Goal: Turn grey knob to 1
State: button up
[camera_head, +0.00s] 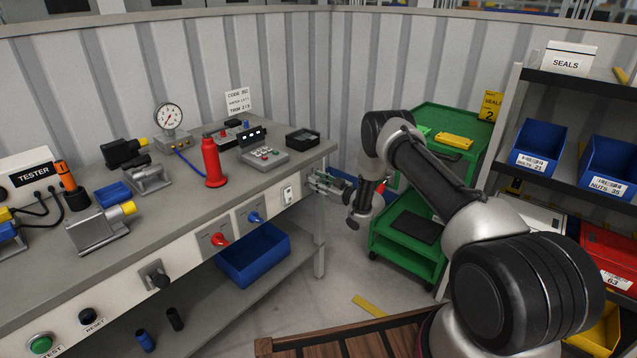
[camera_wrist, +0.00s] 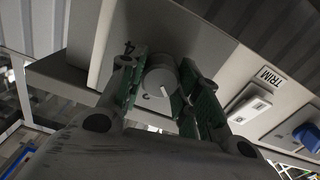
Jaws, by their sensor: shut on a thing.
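The grey knob (camera_wrist: 160,76) sits on the light front panel in the wrist view, with a short white pointer line on its face. A dark digit that looks like 4 shows on the panel at its upper left; other digits are hidden or unreadable. My gripper (camera_wrist: 165,92) is shut on the knob, with a green-padded finger on each side of it. In the head view my gripper (camera_head: 326,184) is at the right end of the bench front, and I cannot make out the knob there.
A white switch (camera_head: 287,194), a blue knob (camera_head: 254,217) and a red knob (camera_head: 219,239) line the front panel left of my gripper. A blue bin (camera_head: 252,262) sits below. A green cart (camera_head: 408,240) stands behind my arm. A TRIM label (camera_wrist: 271,76) is nearby.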

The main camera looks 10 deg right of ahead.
jog(key=shift+n, duration=0.3)
jog(key=o, duration=1)
jog(key=shift+d, duration=0.1)
jog(key=v, duration=1.2)
